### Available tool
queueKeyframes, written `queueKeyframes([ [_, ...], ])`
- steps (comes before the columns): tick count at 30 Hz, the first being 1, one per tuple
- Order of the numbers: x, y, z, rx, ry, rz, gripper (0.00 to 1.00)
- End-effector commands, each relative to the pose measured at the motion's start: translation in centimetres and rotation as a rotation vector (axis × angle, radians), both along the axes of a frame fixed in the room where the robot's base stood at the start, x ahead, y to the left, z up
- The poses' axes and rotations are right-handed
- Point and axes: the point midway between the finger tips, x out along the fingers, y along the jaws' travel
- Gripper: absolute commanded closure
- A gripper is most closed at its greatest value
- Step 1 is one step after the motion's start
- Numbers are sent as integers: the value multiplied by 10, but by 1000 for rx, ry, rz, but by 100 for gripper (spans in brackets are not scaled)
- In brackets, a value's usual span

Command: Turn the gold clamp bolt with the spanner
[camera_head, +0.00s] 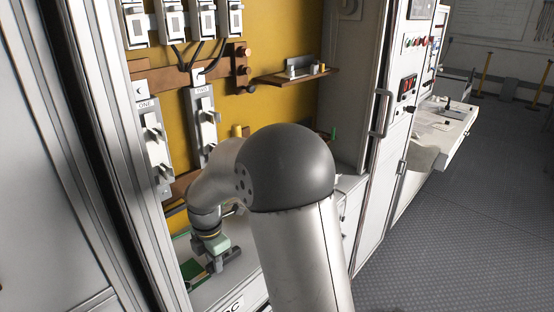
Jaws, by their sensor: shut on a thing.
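My gripper (212,276) is low in the cabinet, pointing down over the grey bench top beside a green mat (190,262). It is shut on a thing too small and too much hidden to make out. I cannot tell a spanner apart here. Two grey upright fuse holders, one labelled ONE (153,145) and one labelled TWO (204,128), are on the yellow back panel above my gripper. I cannot make out the gold clamp bolt. My arm hides part of the lower panel and bench.
A small brown shelf (296,76) with small items is on the panel at the upper right. Copper-coloured bars (160,77) carry dark cables. The cabinet's left frame stands close to my gripper. A white control cabinet (395,130) stands to the right, with open floor (450,220) beyond.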

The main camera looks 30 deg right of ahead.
Motion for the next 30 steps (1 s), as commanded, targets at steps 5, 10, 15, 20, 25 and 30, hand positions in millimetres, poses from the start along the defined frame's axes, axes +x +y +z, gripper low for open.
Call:
queueKeyframes([
  [5, 0, 0, 8, 0, -1, 0, 100],
  [10, 0, 0, 25, -1, -1, 0, 100],
  [15, 0, 0, 42, -1, -1, -1, 100],
  [20, 0, 0, 58, 0, -1, -1, 100],
  [25, 0, 0, 61, 0, -1, 0, 100],
  [30, 0, 0, 60, 0, -1, 0, 100],
])
